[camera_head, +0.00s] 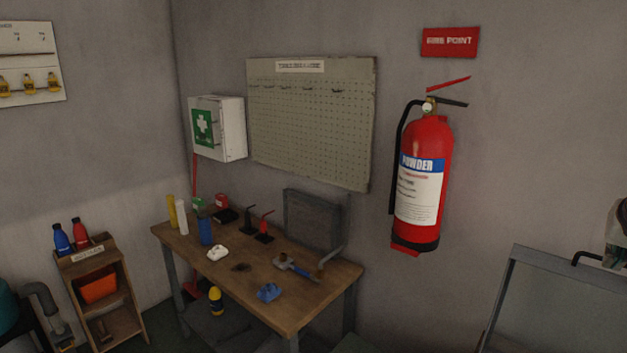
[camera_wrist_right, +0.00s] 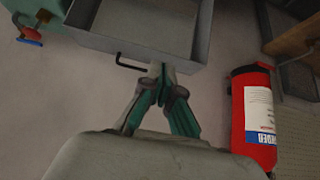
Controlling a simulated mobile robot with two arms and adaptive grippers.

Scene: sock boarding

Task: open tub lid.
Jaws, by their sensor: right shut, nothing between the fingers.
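The grey metal tub lid (camera_head: 555,305) is a framed, tilted panel at the lower right of the head view. A black bent handle (camera_head: 588,256) sits on its upper edge. In the wrist view, the grey rimmed panel (camera_wrist_right: 133,47) fills the top middle, with the black handle (camera_wrist_right: 128,67) along its near edge. My right gripper (camera_head: 615,252) is partly cut off at the right edge of the head view. In the wrist view its fingertips (camera_wrist_right: 160,72) are together and empty, just right of the handle; I cannot tell whether they touch it. My left gripper is not in view.
A red fire extinguisher (camera_head: 428,180) hangs on the wall left of the panel; it also shows in the wrist view (camera_wrist_right: 252,110). A wooden workbench (camera_head: 310,300) with tools stands further left. A small wooden shelf (camera_head: 125,300) stands beyond it.

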